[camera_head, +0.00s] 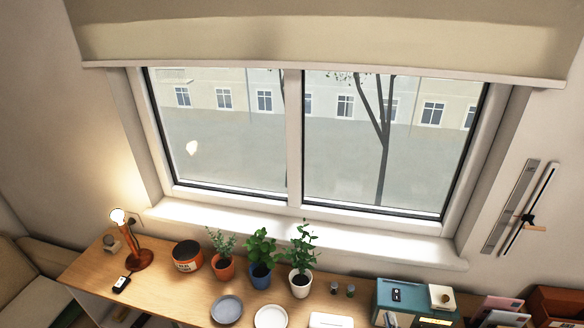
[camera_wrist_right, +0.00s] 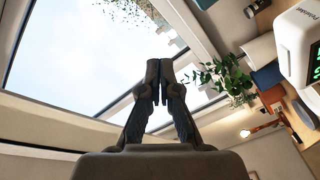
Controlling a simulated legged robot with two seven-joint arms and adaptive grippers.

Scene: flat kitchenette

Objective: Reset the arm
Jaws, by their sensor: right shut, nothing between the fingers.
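My right gripper (camera_wrist_right: 160,82) shows in the right wrist view, its two dark fingers together at the tips and nothing between them. It is raised in free air in front of the window (camera_wrist_right: 85,50), touching nothing that I can see. I cannot make out either gripper in the head view. My left gripper is in neither view.
A wooden desk (camera_head: 190,299) runs below the window (camera_head: 230,135). It carries a lamp (camera_head: 138,258), an orange pot (camera_head: 187,257), potted plants (camera_head: 262,258), plates (camera_head: 227,309) and a teal box (camera_head: 401,300). A white device (camera_wrist_right: 298,45) is at the wrist view's right.

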